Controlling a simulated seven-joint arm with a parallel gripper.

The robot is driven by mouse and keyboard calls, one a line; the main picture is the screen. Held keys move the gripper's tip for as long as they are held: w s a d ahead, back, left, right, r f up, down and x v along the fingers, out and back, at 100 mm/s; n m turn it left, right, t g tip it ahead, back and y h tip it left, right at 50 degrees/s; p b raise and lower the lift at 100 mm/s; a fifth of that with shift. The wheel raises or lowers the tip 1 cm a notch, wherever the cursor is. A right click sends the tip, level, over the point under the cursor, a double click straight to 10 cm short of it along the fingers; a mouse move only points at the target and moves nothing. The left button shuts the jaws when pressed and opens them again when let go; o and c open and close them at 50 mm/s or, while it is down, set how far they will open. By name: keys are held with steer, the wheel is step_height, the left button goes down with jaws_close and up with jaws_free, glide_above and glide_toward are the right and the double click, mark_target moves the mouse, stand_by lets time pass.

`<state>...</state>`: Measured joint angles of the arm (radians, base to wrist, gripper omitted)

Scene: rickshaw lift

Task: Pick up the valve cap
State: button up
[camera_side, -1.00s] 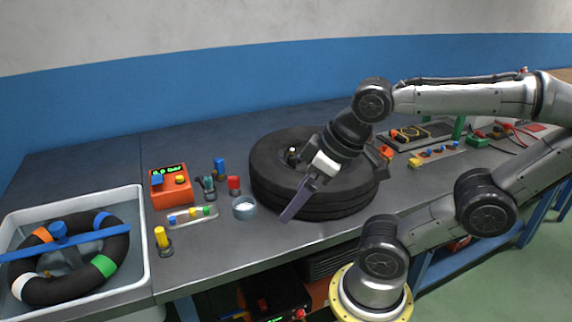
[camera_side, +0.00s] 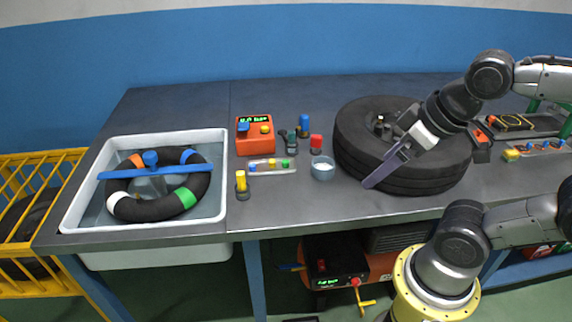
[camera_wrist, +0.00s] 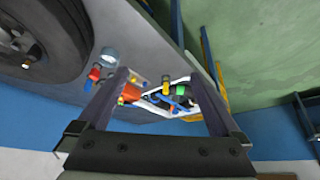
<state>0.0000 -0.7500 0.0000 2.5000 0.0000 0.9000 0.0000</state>
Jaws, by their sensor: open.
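A small pale tip (camera_side: 379,118), perhaps the valve cap, stands on a dark stem in the black tyre's hub area. In the wrist view, a small brass-coloured piece (camera_wrist: 27,64) shows by the tyre's centre at the far left; I cannot tell if it is the same thing. The black tyre (camera_side: 350,140) lies flat on the bench. My gripper (camera_side: 371,184) is above the tyre's front left edge, its long purple-grey fingers tilted down and left. In the wrist view my gripper (camera_wrist: 160,78) has its fingers wide apart with nothing held between them.
A small round dish (camera_side: 322,170), red cap-like piece (camera_side: 316,143), orange gauge box (camera_side: 255,138), strip of coloured pieces (camera_side: 270,166) and yellow-topped piece (camera_side: 241,183) stand left of the tyre. A white water tub (camera_side: 222,200) holds an inner tube. Bare bench (camera_side: 290,205) lies in front.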

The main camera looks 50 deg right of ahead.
steer(key=c, duration=1.1)
